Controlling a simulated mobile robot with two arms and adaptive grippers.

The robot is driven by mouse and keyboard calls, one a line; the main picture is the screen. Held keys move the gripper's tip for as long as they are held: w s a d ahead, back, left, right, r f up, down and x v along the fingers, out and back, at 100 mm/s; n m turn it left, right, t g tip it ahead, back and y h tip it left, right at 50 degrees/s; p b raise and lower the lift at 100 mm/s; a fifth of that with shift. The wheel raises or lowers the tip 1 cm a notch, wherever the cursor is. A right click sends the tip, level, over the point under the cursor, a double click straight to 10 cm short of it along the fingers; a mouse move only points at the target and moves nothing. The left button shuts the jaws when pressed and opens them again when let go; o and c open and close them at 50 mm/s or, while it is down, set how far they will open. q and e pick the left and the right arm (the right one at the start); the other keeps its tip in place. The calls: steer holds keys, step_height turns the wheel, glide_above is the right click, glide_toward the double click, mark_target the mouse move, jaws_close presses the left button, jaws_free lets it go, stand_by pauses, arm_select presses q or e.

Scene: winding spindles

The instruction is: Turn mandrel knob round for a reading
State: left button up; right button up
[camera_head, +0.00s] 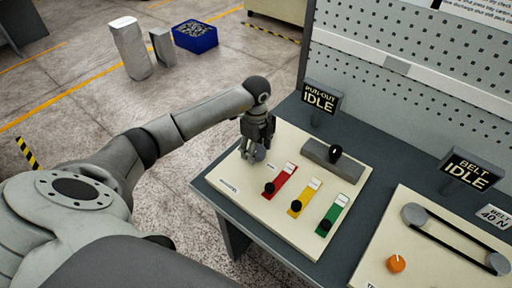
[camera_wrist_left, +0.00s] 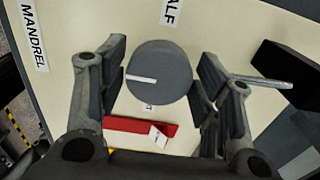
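The mandrel knob (camera_wrist_left: 168,68) is a round dark grey knob with a white pointer line, standing on the cream panel (camera_head: 238,178). In the left wrist view its pointer points left, and a "MANDREL" label (camera_wrist_left: 33,38) lies on the panel at upper left. My left gripper (camera_wrist_left: 159,80) points down over the knob, with one finger on each side of it. The fingers are apart, with narrow gaps beside the knob; contact is not clear. In the head view my left gripper (camera_head: 257,150) hides part of the knob. My right gripper is not in view.
Red (camera_head: 280,181), yellow (camera_head: 305,197) and green (camera_head: 333,214) sliders with black knobs sit right of the gripper. A grey block (camera_head: 332,160) with a black knob is behind them. A belt drive (camera_head: 450,235) and orange knob (camera_head: 396,263) are at right. Both signs (camera_head: 320,98) read "IDLE".

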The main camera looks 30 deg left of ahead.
arm_select(q)
steer(key=c, duration=0.5)
steer(key=shift+c, duration=0.2)
